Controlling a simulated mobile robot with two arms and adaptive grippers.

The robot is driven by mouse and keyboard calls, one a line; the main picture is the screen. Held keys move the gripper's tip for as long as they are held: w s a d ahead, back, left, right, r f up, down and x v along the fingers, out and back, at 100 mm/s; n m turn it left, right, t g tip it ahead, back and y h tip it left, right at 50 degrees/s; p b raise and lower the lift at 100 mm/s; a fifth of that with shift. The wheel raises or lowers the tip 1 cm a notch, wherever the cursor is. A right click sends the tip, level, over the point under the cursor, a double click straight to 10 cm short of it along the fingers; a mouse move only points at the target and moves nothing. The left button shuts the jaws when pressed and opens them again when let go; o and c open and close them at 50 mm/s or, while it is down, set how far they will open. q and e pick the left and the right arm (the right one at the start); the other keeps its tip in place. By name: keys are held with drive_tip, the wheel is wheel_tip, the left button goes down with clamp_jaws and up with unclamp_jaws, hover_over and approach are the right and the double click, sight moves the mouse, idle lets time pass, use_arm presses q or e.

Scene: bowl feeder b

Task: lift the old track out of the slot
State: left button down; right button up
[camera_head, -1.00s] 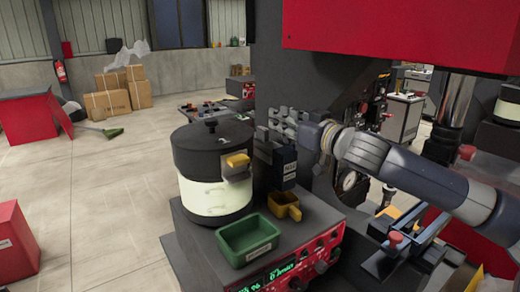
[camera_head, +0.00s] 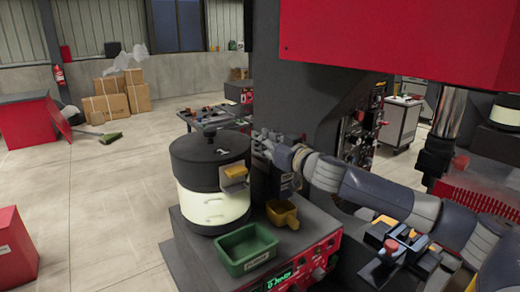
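The bowl feeder (camera_head: 212,205), a black-topped drum with a pale lower band, stands on a dark control unit. A yellow block (camera_head: 236,172) sits in a grey holder on the drum's right side; it may be the old track, but I cannot tell for sure. My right gripper (camera_head: 263,143) is just right of the drum's upper part, beyond the yellow block and apart from it in the picture. Its fingers are small and dark against the column, so their opening is unclear. My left gripper is not in view.
A green tray (camera_head: 247,250) and a yellow scoop-like cup (camera_head: 282,213) stand on the control unit's top. A large red machine housing (camera_head: 400,40) hangs above my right arm. A bench with small parts (camera_head: 207,117) stands behind. The floor at left is mostly clear.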

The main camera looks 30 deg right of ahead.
drive_tip(key=shift+w, duration=0.2)
drive_tip(key=shift+s, duration=0.1)
clamp_jaws()
